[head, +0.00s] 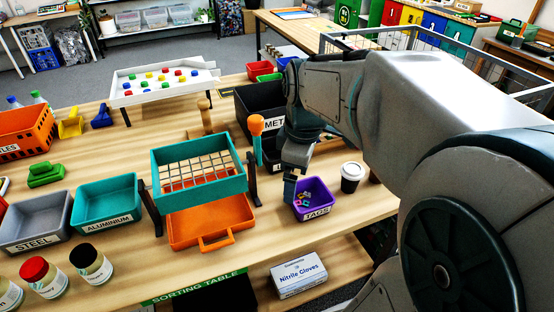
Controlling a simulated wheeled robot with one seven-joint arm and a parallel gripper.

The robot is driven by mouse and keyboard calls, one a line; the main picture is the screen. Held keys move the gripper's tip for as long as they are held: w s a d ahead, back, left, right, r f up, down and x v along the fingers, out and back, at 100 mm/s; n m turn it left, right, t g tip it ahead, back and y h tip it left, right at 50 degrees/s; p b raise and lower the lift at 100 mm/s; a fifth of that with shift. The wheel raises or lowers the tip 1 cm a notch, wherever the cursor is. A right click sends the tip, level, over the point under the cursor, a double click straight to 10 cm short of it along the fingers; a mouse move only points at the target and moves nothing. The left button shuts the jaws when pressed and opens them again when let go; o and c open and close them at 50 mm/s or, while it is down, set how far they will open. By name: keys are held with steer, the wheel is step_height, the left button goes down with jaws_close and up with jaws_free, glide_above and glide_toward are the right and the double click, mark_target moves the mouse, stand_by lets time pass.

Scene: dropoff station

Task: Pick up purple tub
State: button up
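The purple tub (318,211) stands on the sorting table near its front edge, with a white label reading TAGS and several small coloured pieces inside. My gripper (290,201) points down at the tub's left side. A dark finger is at or over the tub's left rim; whether it touches cannot be told. The other finger is hidden or too small to make out, so the opening does not show. The tub rests on the table and looks upright.
A teal sieve (197,194) on a dark stand is to the left, above an orange tray (243,236). A black METAL bin (258,97) is behind. A glove box (299,275) sits on the lower shelf.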

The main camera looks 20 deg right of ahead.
steer(key=w+d+f+n+g+b, duration=0.1)
steer(key=w+d+f+n+b, duration=0.1)
steer(key=w+d+n, duration=0.5)
steer(key=n+b, duration=0.1)
glide_above(308, 203)
step_height(308, 203, down, 8)
steer(key=shift+d+r, duration=0.1)
steer(key=shift+d, duration=0.05)
steer(key=shift+s+f, duration=0.1)
steer(key=shift+f, duration=2.9)
steer(key=shift+c, duration=0.3)
steer(key=c, duration=0.7)
